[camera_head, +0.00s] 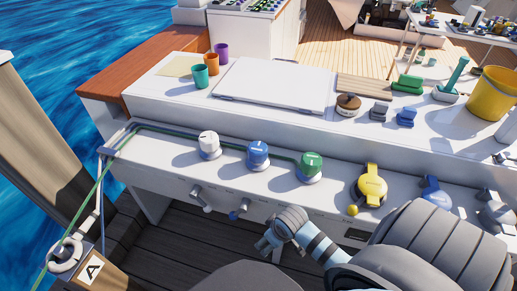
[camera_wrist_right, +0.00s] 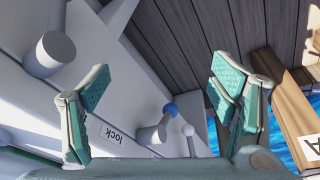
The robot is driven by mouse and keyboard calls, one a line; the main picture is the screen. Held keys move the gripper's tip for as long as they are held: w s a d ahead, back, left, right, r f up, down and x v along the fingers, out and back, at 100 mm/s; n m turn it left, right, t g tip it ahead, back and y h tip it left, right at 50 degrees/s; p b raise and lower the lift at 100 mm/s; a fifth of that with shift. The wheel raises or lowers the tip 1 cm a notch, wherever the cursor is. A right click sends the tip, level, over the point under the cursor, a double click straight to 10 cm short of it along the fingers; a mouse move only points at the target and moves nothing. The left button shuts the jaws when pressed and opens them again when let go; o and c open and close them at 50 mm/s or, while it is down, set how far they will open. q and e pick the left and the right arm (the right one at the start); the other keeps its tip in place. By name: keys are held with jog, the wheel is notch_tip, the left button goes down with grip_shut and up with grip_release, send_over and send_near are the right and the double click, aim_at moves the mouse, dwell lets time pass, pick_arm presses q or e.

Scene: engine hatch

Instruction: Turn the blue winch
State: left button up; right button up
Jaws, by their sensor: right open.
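The blue winch (camera_head: 257,155) stands upright on the white ledge, between a white winch (camera_head: 208,145) and a green winch (camera_head: 311,167). A line runs along the ledge behind the winches. My right gripper (camera_head: 266,243) is below and slightly right of the blue winch, in front of the ledge's face, apart from it. In the right wrist view its fingers (camera_wrist_right: 158,88) are spread wide with nothing between them. The blue winch cannot be made out in that view. My left gripper is not in view.
A grey handle (camera_head: 200,198) and a blue-ended handle (camera_head: 238,209) stick out of the ledge's face near my right gripper. A "lock" label (camera_wrist_right: 112,134) shows in the wrist view. Air above the blue winch is clear.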

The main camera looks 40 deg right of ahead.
jog(key=shift+t, duration=0.3)
jog(key=w+d+r, duration=0.2)
jog(key=w+r, duration=0.1)
jog(key=w, duration=0.1)
jog(key=w+d+r, duration=0.2)
jog(key=w+r, duration=0.2)
jog(key=w+d+r, duration=0.2)
jog(key=w+r, duration=0.1)
jog(key=w, duration=0.1)
jog(key=shift+w+d+r, duration=0.1)
jog(key=shift+d+r, duration=0.05)
jog(key=shift+d, duration=0.05)
send_near(260, 149)
jog(key=s+r, duration=0.1)
jog(key=shift+m+t+y, duration=0.3)
jog(key=shift+m, duration=0.1)
jog(key=b+x, duration=0.2)
jog(key=x, duration=0.2)
jog(key=b+x, duration=0.2)
jog(key=x, duration=0.3)
jog(key=b+x, duration=0.2)
jog(key=x, duration=0.2)
jog(key=shift+w+d+f, duration=0.2)
jog(key=shift+w+d, duration=0.05)
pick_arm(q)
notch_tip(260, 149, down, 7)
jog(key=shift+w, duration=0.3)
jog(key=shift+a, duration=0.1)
pick_arm(e)
jog(key=shift+c, duration=0.6)
